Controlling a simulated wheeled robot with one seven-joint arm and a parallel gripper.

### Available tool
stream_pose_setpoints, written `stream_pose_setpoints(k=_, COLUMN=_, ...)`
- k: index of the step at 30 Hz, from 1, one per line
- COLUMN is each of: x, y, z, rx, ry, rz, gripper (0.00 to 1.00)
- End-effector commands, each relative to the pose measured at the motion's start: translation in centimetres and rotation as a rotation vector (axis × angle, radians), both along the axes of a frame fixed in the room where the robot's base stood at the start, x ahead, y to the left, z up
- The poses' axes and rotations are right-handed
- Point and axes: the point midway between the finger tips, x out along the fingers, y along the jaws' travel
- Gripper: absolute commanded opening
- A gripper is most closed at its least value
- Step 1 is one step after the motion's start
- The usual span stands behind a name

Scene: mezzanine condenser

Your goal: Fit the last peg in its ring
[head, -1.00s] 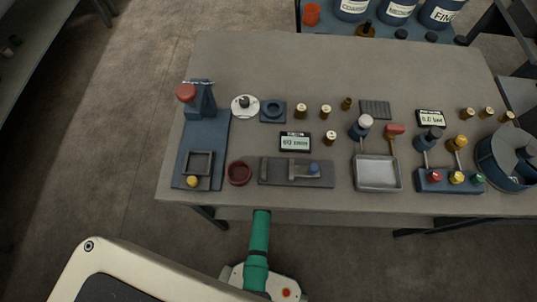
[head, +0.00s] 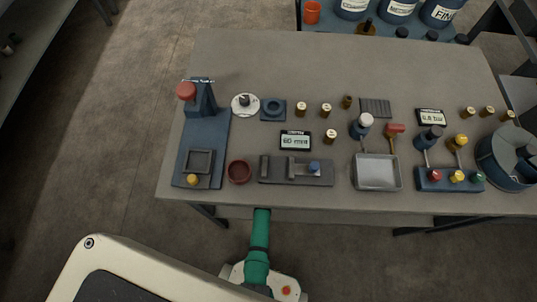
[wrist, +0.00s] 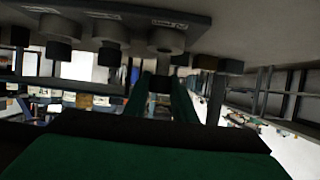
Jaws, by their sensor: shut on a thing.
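In the wrist view, a grey plate (wrist: 135,17) with small labels is fixed to the underside of the table. Several pale rings hang from it, and dark pegs fill the left ring (wrist: 60,28) and the middle ring (wrist: 108,32). My gripper (wrist: 162,84) is under the right ring (wrist: 166,40), its green fingers pointing away from the camera and shut on a dark peg (wrist: 161,82). The held peg is below that ring, close in line with it. Whether its tip is inside is too dark to tell. In the head view my gripper is hidden below the tabletop.
The tabletop (head: 300,70) is above my gripper. It carries a press (head: 205,120), a grey tray (head: 377,173), a red bowl (head: 239,171) and several brass pieces. Dark stubs (wrist: 230,66) hang right of the plate. Table legs and rails stand to the sides.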

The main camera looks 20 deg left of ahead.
Motion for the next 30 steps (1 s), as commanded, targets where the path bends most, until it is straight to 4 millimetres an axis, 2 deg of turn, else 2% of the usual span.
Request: stream_pose_setpoints(k=30, x=0.04, y=0.08, z=-0.75, rx=0.002, ry=-0.001, rz=0.001, gripper=0.02)
